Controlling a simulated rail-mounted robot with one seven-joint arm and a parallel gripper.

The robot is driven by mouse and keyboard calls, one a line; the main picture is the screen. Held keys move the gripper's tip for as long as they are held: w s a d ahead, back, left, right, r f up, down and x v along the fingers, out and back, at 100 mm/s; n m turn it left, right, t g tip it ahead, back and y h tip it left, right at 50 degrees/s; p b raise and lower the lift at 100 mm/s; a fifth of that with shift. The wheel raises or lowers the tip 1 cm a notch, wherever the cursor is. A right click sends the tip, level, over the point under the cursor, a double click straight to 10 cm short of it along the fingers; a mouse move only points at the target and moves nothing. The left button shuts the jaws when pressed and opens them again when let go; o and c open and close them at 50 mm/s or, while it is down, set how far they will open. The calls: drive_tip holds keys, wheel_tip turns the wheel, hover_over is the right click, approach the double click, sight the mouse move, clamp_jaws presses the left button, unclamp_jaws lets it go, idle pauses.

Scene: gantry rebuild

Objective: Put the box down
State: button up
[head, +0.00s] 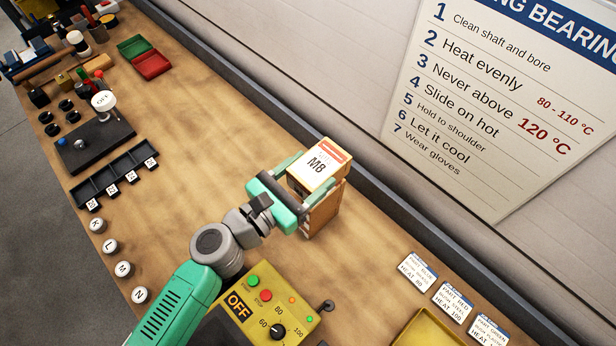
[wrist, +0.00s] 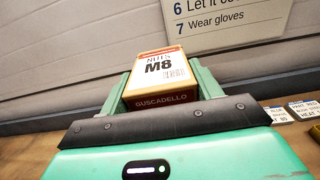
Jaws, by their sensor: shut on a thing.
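The box (head: 318,166) is yellow with a white label reading M8 and an orange stripe. My gripper (head: 306,180) is shut on it, with one green finger on each side. In the wrist view the box (wrist: 162,72) sits between the two fingers, with its M8 face and a dark red lower band showing. A brown, wooden-looking block or stand (head: 322,212) shows directly below the box in the head view. I cannot tell whether the box touches it.
The workbench (head: 210,130) is clear left of the box. A yellow control box (head: 268,305) with a dial stands near my arm. Part cards (head: 453,302) and a yellow tray (head: 428,330) lie at lower right. A dark rail (head: 385,195) runs along the wall behind.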

sight(297, 192)
drive_tip(key=shift+w, duration=0.35)
wheel_tip(297, 192, down, 4)
drive_tip(key=shift+r, duration=0.2)
drive_tip(key=o, duration=1.3)
drive_tip(key=b+v, duration=0.1)
drive_tip(key=v, duration=1.1)
